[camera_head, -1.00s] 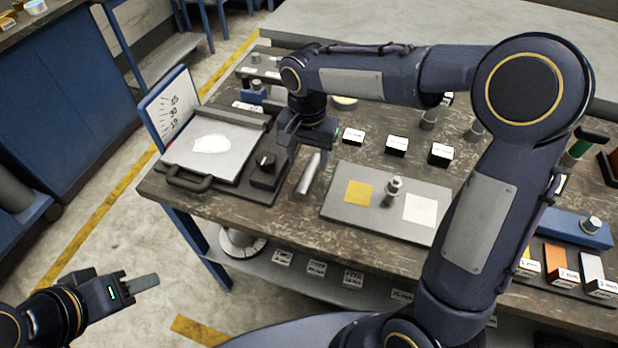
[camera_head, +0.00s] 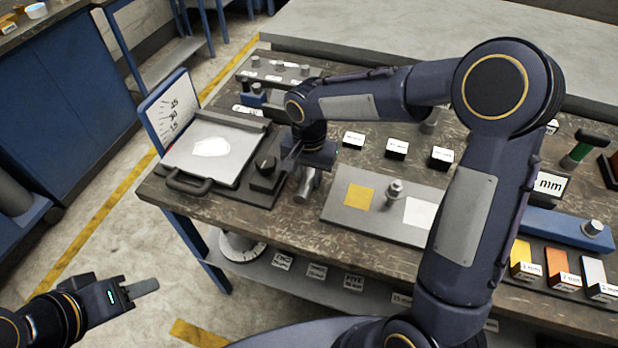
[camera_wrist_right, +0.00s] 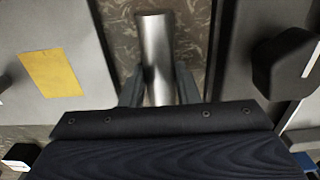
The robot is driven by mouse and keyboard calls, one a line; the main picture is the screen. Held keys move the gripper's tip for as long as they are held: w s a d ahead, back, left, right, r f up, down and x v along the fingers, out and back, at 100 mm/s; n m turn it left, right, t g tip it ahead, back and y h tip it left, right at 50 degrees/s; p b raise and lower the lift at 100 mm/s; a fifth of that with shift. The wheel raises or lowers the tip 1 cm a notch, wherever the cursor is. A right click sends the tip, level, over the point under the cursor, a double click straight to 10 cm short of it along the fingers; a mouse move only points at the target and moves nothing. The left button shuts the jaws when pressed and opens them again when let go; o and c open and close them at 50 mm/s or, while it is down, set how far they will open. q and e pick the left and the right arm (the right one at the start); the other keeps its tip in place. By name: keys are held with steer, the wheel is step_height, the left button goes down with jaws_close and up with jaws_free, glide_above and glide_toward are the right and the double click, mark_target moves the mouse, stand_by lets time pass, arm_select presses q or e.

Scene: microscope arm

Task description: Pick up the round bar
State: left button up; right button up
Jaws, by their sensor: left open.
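The round bar (camera_wrist_right: 157,45) is a plain silver-grey cylinder lying on the brown bench top. In the head view its near end (camera_head: 302,190) shows below my right gripper (camera_head: 312,172), which hides the rest. In the right wrist view the fingers of my right gripper (camera_wrist_right: 160,82) stand on either side of the bar, very close to it. I cannot tell whether they press on it. My left gripper (camera_head: 140,288) is open and empty, off the bench at the lower left.
Left of the bar stands a device with a flat plate (camera_head: 207,158), a handle and a black knob (camera_head: 265,163). Right of it lies a grey plate (camera_head: 340,208) with a yellow square (camera_head: 359,195) and a post. Small labelled blocks (camera_head: 396,148) stand behind. The bench's front edge is close.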

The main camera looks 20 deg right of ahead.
jaws_close()
steer(key=shift+w+r, duration=0.1)
steer(key=shift+r, duration=0.05)
